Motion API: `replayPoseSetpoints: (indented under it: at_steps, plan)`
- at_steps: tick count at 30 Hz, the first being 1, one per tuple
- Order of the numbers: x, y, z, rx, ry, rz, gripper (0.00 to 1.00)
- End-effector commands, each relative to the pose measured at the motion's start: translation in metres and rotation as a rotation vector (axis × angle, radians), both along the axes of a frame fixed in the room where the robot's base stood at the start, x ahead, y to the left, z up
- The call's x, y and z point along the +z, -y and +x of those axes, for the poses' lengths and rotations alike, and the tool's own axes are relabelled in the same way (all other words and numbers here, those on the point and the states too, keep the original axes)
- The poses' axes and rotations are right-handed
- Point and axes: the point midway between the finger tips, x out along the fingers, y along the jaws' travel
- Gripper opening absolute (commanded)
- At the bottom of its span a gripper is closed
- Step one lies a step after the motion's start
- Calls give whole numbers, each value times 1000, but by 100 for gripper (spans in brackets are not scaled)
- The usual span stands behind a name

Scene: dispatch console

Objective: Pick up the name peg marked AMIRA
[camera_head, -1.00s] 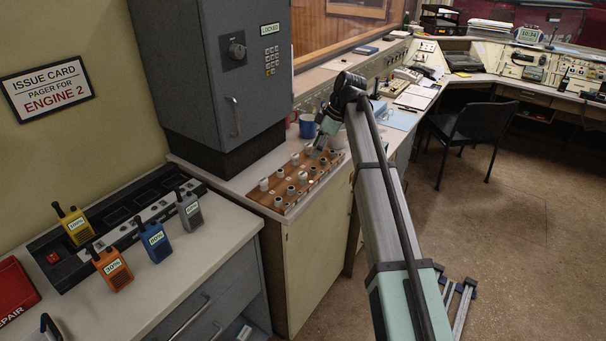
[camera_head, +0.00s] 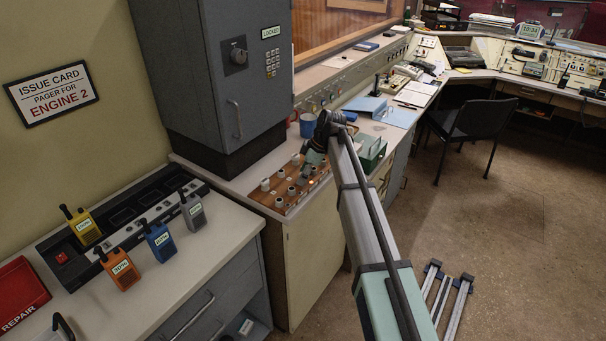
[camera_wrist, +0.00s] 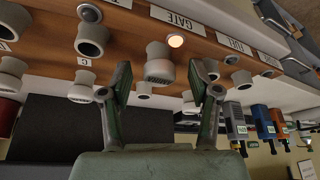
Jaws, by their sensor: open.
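The brown peg board (camera_head: 318,183) lies on the counter beside the grey cabinet, with several pale pegs on it. In the wrist view the board (camera_wrist: 130,22) runs across the top. My gripper (camera_wrist: 161,82) is open and empty, its two fingers spread either side of a pale peg (camera_wrist: 159,60) with small lettering on it. I cannot read that lettering or tell which peg is marked AMIRA. Whether the fingers touch the peg is unclear. In the head view my gripper (camera_head: 308,166) is low over the board's far end, partly hidden by my arm.
Other pegs (camera_wrist: 91,38) stand close by, near labels such as GATE (camera_wrist: 178,20). The grey locked cabinet (camera_head: 215,80) rises left of the board. A blue mug (camera_head: 307,125) and a green box (camera_head: 373,150) are behind. Several radios (camera_head: 158,241) stand on the near-left counter.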

Motion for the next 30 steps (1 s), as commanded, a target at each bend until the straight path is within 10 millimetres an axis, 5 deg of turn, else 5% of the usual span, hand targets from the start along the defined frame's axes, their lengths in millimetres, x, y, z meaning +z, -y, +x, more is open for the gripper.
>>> replayPoseSetpoints:
  at_steps: [8,13,30]
  plan:
    - [-6,-2,0,-1,2,0,62]
    - [-5,-2,0,0,1,0,14]
    - [1,-2,1,1,1,0,14]
